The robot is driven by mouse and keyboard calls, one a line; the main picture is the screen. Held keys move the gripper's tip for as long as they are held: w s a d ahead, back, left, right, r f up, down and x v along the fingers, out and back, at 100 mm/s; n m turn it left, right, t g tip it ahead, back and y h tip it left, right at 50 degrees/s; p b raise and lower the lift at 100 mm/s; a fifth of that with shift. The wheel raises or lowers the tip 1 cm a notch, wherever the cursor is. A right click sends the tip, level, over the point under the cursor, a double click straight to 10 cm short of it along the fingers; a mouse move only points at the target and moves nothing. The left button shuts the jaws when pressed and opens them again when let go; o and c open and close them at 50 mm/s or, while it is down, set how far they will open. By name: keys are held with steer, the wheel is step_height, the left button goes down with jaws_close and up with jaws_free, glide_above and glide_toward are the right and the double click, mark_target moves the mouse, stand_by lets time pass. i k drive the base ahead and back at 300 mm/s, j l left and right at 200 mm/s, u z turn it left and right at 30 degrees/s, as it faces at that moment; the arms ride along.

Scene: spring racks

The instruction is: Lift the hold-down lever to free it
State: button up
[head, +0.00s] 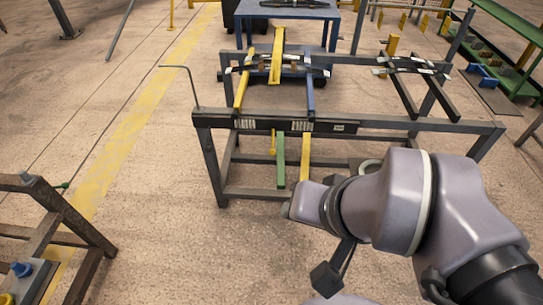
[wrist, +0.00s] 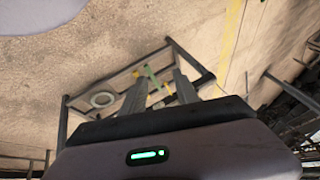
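A dark metal spring rack (head: 420,124) stands ahead of my arm in the head view. Its coloured bars include a long yellow bar (head: 277,58) on top, a shorter yellow bar (head: 242,91), a blue bar (head: 310,96), and a green bar (head: 281,160) hanging below the front rail beside another yellow bar (head: 306,152). I cannot tell which is the hold-down lever. In the wrist view, my gripper (wrist: 157,78) has its two fingers apart with nothing held. The rack frame (wrist: 190,57) and green bar (wrist: 151,76) lie beyond the fingers, apart from them.
A thin bent rod (head: 190,85) rises at the rack's left end. Another dark frame (head: 75,222) stands at lower left. A blue table (head: 250,18) is behind the rack, and green shelving (head: 510,25) is at upper right.

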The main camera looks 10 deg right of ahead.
mark_target(273, 152)
steer(key=j+z, duration=0.25)
steer(key=j, duration=0.45)
steer(key=i+j+z, duration=0.1)
steer(key=j+z, duration=0.2)
steer(key=j, duration=0.4)
steer(key=i+l+u, duration=0.1)
steer(key=i+l, duration=0.4)
steer(key=i, duration=0.05)
